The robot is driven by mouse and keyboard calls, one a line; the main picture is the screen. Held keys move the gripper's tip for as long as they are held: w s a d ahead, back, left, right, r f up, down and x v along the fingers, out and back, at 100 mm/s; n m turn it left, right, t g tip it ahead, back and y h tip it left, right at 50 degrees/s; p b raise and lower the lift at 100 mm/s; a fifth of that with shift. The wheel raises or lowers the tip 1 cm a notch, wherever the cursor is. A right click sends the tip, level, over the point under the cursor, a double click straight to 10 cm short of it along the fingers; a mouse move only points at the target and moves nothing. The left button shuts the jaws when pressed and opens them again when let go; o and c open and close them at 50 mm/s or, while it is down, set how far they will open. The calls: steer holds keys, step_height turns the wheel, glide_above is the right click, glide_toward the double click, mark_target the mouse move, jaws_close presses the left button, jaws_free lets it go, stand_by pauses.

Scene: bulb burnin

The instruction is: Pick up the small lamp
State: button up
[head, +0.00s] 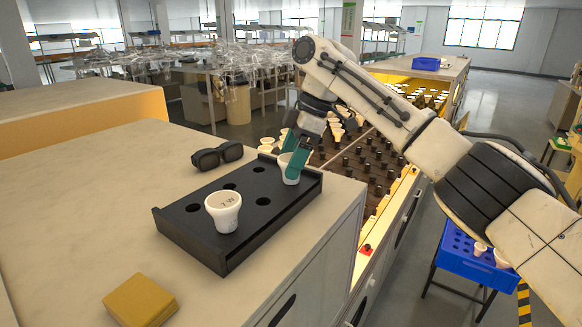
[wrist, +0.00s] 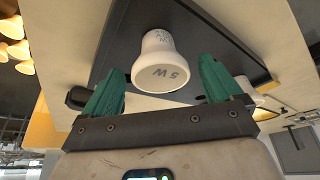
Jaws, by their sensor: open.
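The small lamp (head: 288,172) is white and stands at the far right end of a black tray (head: 190,246). In the wrist view the lamp (wrist: 160,62) reads "5 W" and sits between the two green fingers. My gripper (head: 294,161) is open around it; in the wrist view a gap shows between the lamp and each finger of my gripper (wrist: 161,68). In the head view a finger hides part of the lamp. A larger white lamp marked "7 W" (head: 223,212) stands at the tray's near part.
Dark goggles (head: 217,155) lie on the counter behind the tray. A yellow block (head: 140,300) lies at the front. A lit rack with several lamps (head: 370,165) stands beyond the counter's right edge. A blue crate (head: 466,262) stands at right. The counter's left is clear.

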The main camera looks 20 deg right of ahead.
steer(key=shift+x, duration=1.35)
steer(key=shift+c, duration=0.2)
steer(key=c, duration=1)
steer(key=shift+r, duration=0.2)
